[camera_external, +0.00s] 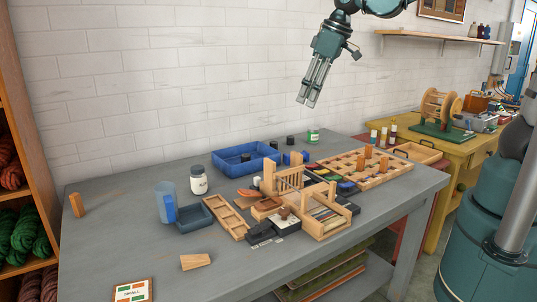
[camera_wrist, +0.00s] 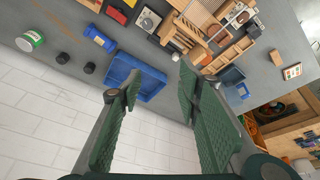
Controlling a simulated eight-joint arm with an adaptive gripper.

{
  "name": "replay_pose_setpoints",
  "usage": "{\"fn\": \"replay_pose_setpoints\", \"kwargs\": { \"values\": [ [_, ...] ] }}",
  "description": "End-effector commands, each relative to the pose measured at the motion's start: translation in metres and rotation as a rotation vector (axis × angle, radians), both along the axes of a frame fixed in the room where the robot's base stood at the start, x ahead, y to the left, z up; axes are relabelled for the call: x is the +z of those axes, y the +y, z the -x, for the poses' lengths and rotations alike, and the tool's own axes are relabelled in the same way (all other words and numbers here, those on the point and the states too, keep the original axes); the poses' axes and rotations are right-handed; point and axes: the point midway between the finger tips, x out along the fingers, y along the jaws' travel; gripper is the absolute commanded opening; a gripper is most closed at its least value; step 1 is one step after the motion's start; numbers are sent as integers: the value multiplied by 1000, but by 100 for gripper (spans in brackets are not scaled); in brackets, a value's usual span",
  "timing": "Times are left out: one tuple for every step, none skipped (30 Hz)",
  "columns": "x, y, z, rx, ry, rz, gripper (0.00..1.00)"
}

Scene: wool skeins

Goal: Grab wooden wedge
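A pale wooden wedge (camera_external: 196,261) lies on the grey table near its front edge in the external view. A second small wooden piece (camera_external: 77,205) stands upright at the table's far left. My gripper (camera_external: 308,102) is high above the back of the table, well up and to the right of the wedge. In the wrist view my gripper (camera_wrist: 160,82) has its two green-padded fingers apart with nothing held between them.
A blue tray (camera_external: 226,163), white jar (camera_external: 198,180), blue jug (camera_external: 165,202) and dark blue tray (camera_external: 208,211) stand on the table. A wooden loom (camera_external: 323,224) and pegged rack (camera_external: 396,171) fill its middle and right. A label card (camera_external: 133,292) lies at the front. Table around the wedge is clear.

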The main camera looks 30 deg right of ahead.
Motion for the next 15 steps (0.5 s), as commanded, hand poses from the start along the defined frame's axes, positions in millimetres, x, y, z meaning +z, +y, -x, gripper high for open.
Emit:
{"fn": "replay_pose_setpoints", "kwargs": {
  "values": [
    [-3, 14, -3, 23, 8, 5, 34],
    [-5, 22, -4, 36, 12, 9, 34],
    [-7, 32, -6, 54, 18, 14, 34],
    [-9, 39, -7, 66, 22, 18, 34],
    [-11, 47, -8, 79, 27, 22, 34],
    [-14, 57, -9, 96, 32, 26, 34],
    [-16, 64, -9, 108, 37, 30, 34],
    [-19, 72, -10, 121, 41, 34, 34],
    [-22, 82, -11, 138, 47, 39, 34],
    [-24, 90, -11, 150, 51, 42, 34],
    [-27, 98, -11, 163, 55, 46, 34],
    [-30, 108, -11, 181, 61, 51, 34],
    [-33, 116, -11, 194, 66, 56, 34],
    [-36, 123, -11, 206, 70, 59, 34],
    [-40, 134, -11, 223, 75, 64, 34]
  ]
}}
